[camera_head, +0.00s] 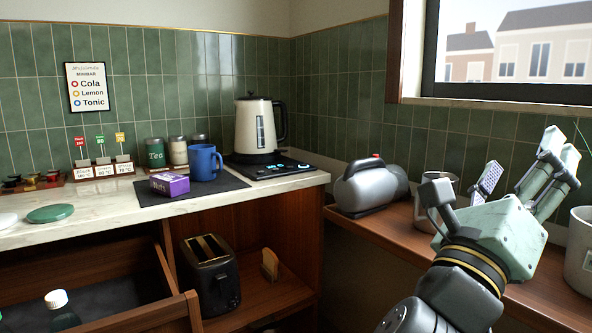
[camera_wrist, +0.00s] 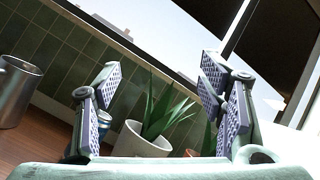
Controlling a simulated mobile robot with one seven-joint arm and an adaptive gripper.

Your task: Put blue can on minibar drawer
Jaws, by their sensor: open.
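My gripper (camera_head: 527,168) is raised above the right counter in the head view. It is open and empty, and its spread fingers also show in the wrist view (camera_wrist: 160,88). A small blue cylindrical thing, probably the blue can (camera_wrist: 72,149), stands on the wooden counter in the wrist view, mostly hidden behind the left finger. I cannot make out the can in the head view. The minibar drawer (camera_head: 172,307) is pulled open at lower left in the head view. A white-capped bottle (camera_head: 58,307) stands in it.
A potted plant (camera_wrist: 146,141) stands beyond the fingers. A metal cup (camera_wrist: 17,92) is at left in the wrist view. The grey appliance (camera_head: 369,187), blue mug (camera_head: 203,163), kettle (camera_head: 256,128) and black toaster (camera_head: 211,278) show in the head view.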

